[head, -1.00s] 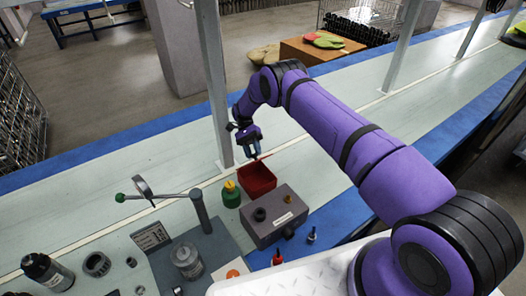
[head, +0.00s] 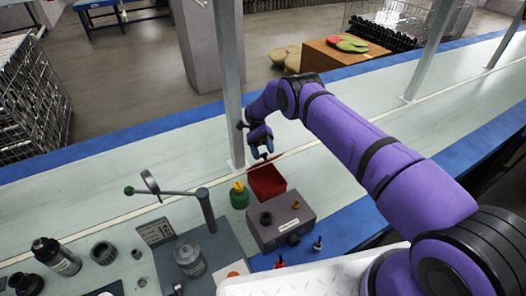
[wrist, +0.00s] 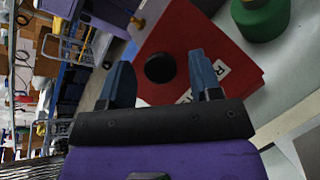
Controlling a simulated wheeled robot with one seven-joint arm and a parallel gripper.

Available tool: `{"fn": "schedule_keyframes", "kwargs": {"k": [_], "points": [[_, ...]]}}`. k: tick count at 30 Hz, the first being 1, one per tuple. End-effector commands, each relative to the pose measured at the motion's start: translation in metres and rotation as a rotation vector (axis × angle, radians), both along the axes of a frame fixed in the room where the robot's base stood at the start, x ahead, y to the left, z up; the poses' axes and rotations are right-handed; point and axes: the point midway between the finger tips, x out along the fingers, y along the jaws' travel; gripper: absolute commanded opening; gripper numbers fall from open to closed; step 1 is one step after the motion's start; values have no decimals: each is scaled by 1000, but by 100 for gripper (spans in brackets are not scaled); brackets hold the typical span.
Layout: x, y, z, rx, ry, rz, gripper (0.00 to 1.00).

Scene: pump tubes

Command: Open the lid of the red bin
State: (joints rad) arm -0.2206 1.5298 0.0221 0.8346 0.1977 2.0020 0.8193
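The red bin (head: 267,184) stands on the pale bench, and its inside seems to show from above. A thin red edge at its far side looks like its lid, but how far it is raised I cannot tell. In the wrist view a red panel (wrist: 235,75) carries a black round knob (wrist: 160,68) and a white label, partly hidden by a finger. My gripper (head: 262,154) is just behind the bin's far side. In the wrist view my gripper (wrist: 163,78) is open, with its blue fingers either side of the knob and visible gaps between.
A green bottle with a yellow top (head: 239,196) stands left of the bin. A grey box (head: 281,222) with knobs is in front. A grey post (head: 231,90) rises close to the left of my gripper. A lever stand (head: 206,210) is further left.

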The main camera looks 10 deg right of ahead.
Motion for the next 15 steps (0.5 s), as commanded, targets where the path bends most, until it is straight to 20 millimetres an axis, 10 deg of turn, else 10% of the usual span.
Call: {"fn": "schedule_keyframes", "kwargs": {"k": [15], "points": [[1,0,38,0,-1,0,58]]}}
